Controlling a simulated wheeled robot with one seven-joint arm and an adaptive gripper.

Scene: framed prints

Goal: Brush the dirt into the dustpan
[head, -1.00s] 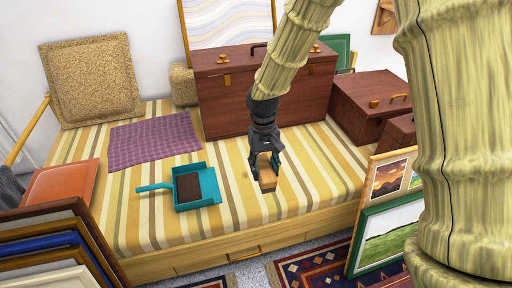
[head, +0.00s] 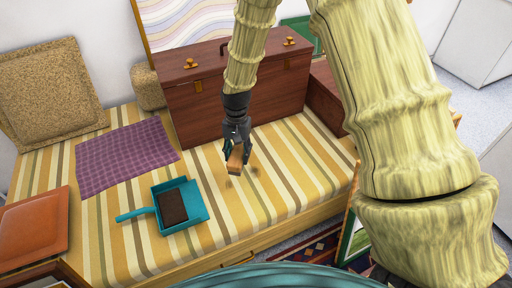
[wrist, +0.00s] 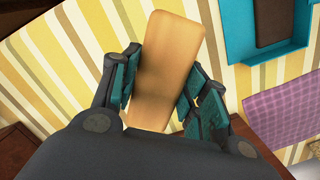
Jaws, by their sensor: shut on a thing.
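My gripper (head: 236,148) is shut on a tan wooden brush (head: 235,163) over the striped bed cover. In the wrist view the brush (wrist: 166,65) sits between the two teal-padded fingers; its bristles are hidden. Small brownish smudges of dirt show on the cover beside the brush, one to its right (head: 255,172) and one just below it (head: 228,184). The teal dustpan (head: 203,213) lies on the cover left of and nearer than the brush, its handle pointing left. A dark brown patch or block (head: 171,207) is inside the pan. The dustpan (wrist: 226,40) also shows at the wrist view's upper right.
A purple checked cloth (head: 122,160) lies behind the dustpan. A large brown chest (head: 235,92) stands close behind my gripper. Cushions (head: 45,95) and an orange-brown one (head: 33,230) are at the left. The striped cover (head: 285,165) is clear right of the brush.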

